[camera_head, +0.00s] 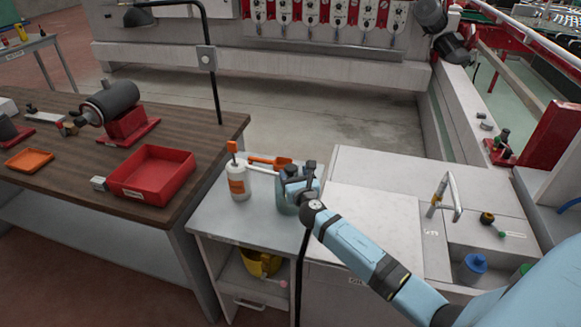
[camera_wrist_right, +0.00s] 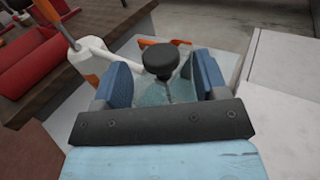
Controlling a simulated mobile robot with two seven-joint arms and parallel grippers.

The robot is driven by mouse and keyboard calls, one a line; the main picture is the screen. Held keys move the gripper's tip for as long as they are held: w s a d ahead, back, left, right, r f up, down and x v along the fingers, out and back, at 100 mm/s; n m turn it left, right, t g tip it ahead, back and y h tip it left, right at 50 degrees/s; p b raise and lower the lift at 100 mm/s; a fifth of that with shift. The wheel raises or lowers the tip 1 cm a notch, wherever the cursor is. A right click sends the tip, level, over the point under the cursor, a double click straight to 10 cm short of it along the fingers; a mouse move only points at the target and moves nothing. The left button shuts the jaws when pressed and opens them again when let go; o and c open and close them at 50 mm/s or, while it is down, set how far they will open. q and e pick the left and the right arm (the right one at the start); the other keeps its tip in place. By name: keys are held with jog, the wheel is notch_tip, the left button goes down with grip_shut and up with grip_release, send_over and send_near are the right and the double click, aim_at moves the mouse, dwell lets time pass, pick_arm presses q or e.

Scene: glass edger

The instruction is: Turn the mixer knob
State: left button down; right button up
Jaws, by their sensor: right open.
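A black round knob (camera_wrist_right: 160,60) sits on top of a pale blue-green glass jar (camera_wrist_right: 153,90) in the right wrist view; I take it for the mixer knob. My right gripper (camera_wrist_right: 163,66) is open, with one blue finger on each side of the knob and gaps between. In the head view the right gripper (camera_head: 299,177) is over the jar (camera_head: 284,204) on a small grey table (camera_head: 220,220), and hides most of the jar top. My left gripper is not in view.
A white bottle with an orange label (camera_head: 238,180) stands close left of the jar. An orange scoop (camera_head: 270,161) lies behind. A wooden bench with a red tray (camera_head: 152,174) is left. A white counter with a faucet (camera_head: 447,195) is right.

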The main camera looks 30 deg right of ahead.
aim_at(292, 171)
jog(key=shift+x, duration=1.95)
jog(key=c, duration=0.8)
jog(key=shift+c, duration=0.2)
jog(key=shift+h, duration=0.3)
